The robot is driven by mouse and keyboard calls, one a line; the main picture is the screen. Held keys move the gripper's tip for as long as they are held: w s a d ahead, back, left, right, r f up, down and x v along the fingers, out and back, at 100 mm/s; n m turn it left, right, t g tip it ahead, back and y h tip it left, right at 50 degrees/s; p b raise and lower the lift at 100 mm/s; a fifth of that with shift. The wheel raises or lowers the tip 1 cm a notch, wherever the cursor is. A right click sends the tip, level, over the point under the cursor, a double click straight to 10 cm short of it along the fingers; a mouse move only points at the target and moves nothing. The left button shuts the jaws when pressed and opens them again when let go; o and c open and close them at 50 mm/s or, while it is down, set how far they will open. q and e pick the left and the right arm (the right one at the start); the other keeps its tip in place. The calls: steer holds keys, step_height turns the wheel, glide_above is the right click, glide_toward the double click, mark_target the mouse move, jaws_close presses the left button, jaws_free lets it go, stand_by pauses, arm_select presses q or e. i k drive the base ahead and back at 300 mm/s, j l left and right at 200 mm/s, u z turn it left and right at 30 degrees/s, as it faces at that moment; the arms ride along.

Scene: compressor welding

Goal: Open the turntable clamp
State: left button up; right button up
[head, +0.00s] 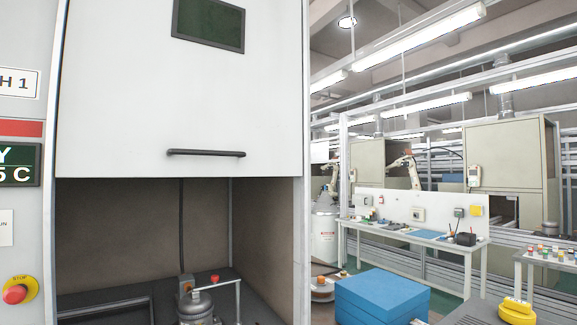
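In the head view a grey cabinet stands open below a raised white door (186,92) with a dark window and a black bar handle. Inside, at the bottom, a grey metal compressor (196,306) stands on a dark surface. A clamp (217,285) beside it has a pale bar with a red-orange knob on top and a post on the right. Its lower part is cut off by the picture's bottom edge, and I cannot tell whether it is open. The turntable itself is not clearly seen. Neither of my grippers is in view.
A red stop button (15,294) is on the cabinet's left panel. To the right are a blue box (382,297), a yellow object (517,311) and a long white workbench (415,238). The cabinet's right wall (272,240) bounds the opening.

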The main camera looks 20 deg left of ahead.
mark_target(215, 279)
steer(key=u, duration=1.1)
